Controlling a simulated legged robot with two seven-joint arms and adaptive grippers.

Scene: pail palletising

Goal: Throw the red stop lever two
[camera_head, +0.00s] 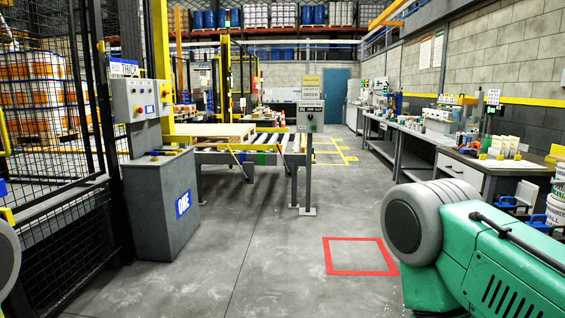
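I cannot make out a red stop lever marked two in the head view. A grey pedestal (160,208) with a blue "ONE" label stands at the left, with a small dark and yellow fitting on its sloped top. Behind it is a grey control box (140,100) with small buttons, one of them red. A further grey control panel on a post (310,118) stands at the right end of the roller conveyor, under white and yellow signs. Neither gripper is in view; only parts of my arms show at the left and right edges.
A roller conveyor (255,158) crosses behind the pedestal. Black mesh fencing (50,225) closes off the left. A workbench (465,165) with clutter and pails (556,208) lines the right wall. The grey floor between is open, with a red square outline (328,257) on it.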

